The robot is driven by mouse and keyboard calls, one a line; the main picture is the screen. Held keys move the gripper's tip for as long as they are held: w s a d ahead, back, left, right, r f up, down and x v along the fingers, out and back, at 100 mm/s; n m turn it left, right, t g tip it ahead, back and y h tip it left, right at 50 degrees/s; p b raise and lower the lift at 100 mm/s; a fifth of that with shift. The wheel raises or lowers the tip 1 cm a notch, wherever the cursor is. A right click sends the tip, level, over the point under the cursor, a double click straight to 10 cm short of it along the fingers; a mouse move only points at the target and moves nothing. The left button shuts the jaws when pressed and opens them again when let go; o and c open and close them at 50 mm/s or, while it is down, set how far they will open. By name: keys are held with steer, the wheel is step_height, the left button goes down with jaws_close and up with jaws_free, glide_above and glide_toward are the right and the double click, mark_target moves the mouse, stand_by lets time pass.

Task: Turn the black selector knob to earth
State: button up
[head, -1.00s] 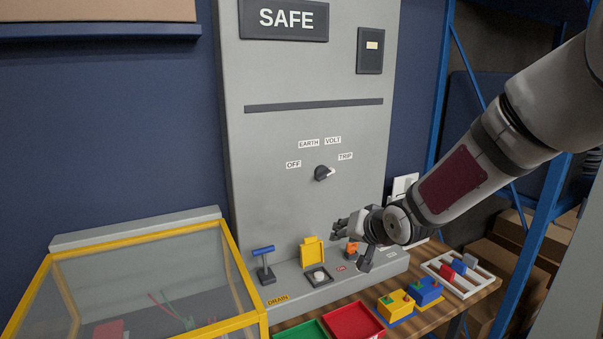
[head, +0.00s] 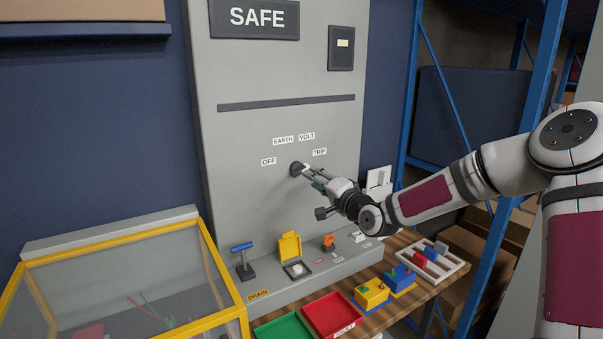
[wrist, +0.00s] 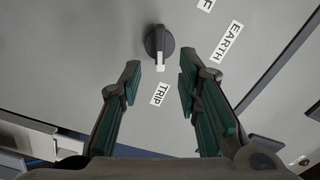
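The black selector knob (head: 297,168) is on the grey panel (head: 240,190), among the labels OFF (head: 268,161), EARTH (head: 283,140), VOLT (head: 307,136) and TRIP (head: 319,152). In the wrist view, the knob (wrist: 156,40) has its white pointer end towards the TRIP label (wrist: 160,93). The EARTH label (wrist: 227,41) is to its right; VOLT is not visible there. My gripper (head: 309,172) is open, its fingertips close to the knob in the head view. In the wrist view, my gripper (wrist: 160,74) has empty space between its fingers, and the knob appears just beyond the tips.
Below the knob, the panel's ledge carries a blue-handled lever (head: 243,260), a button with a raised yellow cover (head: 290,246) and an orange switch (head: 329,242). A yellow-framed clear case (head: 215,270) stands at left. Trays and colored blocks lie on the bench.

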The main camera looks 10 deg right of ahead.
mark_target(302, 169)
steer(key=x, duration=0.8)
jaws_close()
